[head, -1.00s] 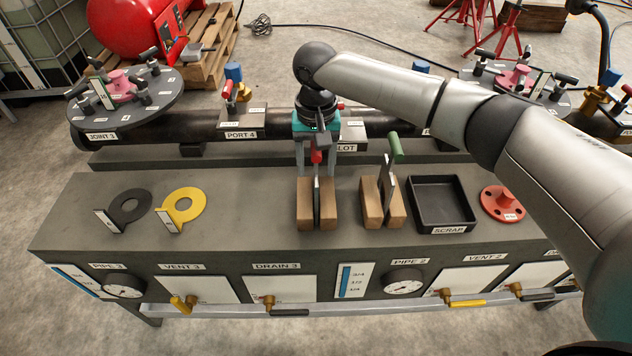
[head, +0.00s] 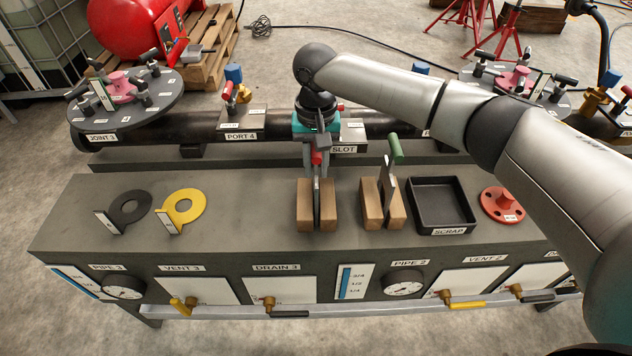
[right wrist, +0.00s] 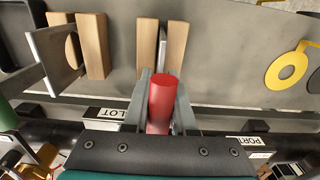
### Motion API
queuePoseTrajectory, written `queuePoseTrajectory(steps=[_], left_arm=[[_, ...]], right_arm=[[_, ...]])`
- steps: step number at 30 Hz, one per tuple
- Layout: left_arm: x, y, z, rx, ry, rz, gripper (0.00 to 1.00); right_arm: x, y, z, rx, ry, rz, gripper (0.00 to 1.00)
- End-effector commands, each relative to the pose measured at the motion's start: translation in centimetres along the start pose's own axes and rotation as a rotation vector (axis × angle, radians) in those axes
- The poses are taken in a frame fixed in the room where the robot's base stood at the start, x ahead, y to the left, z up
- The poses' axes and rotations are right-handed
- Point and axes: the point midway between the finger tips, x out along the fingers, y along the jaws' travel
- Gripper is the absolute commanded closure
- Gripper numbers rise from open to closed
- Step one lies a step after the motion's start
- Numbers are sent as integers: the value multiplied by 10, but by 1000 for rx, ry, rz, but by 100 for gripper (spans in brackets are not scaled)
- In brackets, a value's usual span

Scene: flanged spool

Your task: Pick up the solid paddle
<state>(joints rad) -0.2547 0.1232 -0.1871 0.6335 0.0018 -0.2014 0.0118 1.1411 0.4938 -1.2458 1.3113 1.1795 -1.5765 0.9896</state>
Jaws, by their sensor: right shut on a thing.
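The red-handled paddle (head: 317,158) stands upright, its thin plate seen edge-on between two wooden blocks (head: 303,205) on the bench. My right gripper (head: 316,165) is above the blocks and shut on the red handle; the handle also shows between the fingers in the right wrist view (right wrist: 162,98). The face of this plate is hidden, so I cannot tell from it whether it is solid. A green-handled paddle (head: 395,150) stands in a second pair of wooden blocks (head: 371,205) to the right. Its plate shows a round hole in the right wrist view (right wrist: 72,50). My left gripper is not in view.
A black scrap tray (head: 441,203) and a red flange disc (head: 502,204) lie to the right. A dark pipe (head: 190,130) runs behind. The bench between the yellow ring and the blocks is clear.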

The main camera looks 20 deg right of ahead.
Motion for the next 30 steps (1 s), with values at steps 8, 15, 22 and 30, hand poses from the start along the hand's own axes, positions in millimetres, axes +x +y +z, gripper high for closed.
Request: queuePoseTrajectory(steps=[8, 15, 22, 30], left_arm=[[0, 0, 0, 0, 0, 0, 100], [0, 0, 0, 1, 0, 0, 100], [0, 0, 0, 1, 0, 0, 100], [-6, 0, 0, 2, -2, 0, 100]], right_arm=[[0, 0, 0, 0, 0, 0, 100], [0, 0, 0, 0, 0, 0, 100], [-2, 0, -1, 0, 3, -2, 100], [-18, -1, -2, 1, 5, -5, 100]])
